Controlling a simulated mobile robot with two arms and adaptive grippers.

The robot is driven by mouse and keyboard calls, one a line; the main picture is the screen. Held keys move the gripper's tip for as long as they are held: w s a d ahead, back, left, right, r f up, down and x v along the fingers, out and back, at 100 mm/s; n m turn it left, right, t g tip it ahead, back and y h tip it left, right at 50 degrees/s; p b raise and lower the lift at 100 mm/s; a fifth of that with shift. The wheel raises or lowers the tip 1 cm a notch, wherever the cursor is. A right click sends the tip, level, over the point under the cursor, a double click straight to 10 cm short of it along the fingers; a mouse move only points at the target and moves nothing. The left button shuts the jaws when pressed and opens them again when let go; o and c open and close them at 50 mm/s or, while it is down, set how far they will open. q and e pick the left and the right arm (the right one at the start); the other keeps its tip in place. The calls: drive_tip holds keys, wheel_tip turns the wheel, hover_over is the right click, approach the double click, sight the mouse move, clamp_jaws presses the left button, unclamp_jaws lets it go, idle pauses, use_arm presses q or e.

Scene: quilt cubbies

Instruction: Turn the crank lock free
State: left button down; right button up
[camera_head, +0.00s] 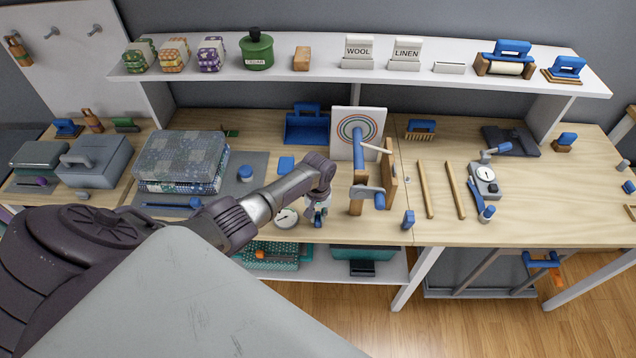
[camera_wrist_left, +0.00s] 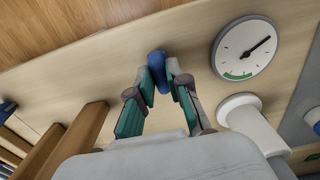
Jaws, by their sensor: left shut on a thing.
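My left gripper (camera_head: 318,222) is shut on a small blue piece just left of the wooden crank stand, near the table's front edge. In the left wrist view the gripper (camera_wrist_left: 158,78) has its fingertips on either side of the blue piece (camera_wrist_left: 157,66). I cannot tell whether this piece belongs to the crank lock. The crank stand (camera_head: 356,205) has wooden posts, a blue roller (camera_head: 358,148) and a grey crank arm (camera_head: 366,191). Its wooden posts (camera_wrist_left: 75,140) seem to show at lower left in the left wrist view. My right gripper is not in view.
A round dial gauge (camera_head: 286,217) lies left of the gripper, close by in the left wrist view (camera_wrist_left: 244,48). A blue peg (camera_head: 408,219) stands right of the stand. A white board with colored rings (camera_head: 370,118) is behind it. Two wooden strips (camera_head: 425,190) lie further right.

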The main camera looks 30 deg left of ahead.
sight(318, 216)
use_arm(q)
drive_tip(key=shift+w+r, duration=0.1)
drive_tip(key=c, duration=1.1)
unclamp_jaws()
wheel_tip(318, 216, up, 12)
drive_tip(key=shift+f, duration=0.1)
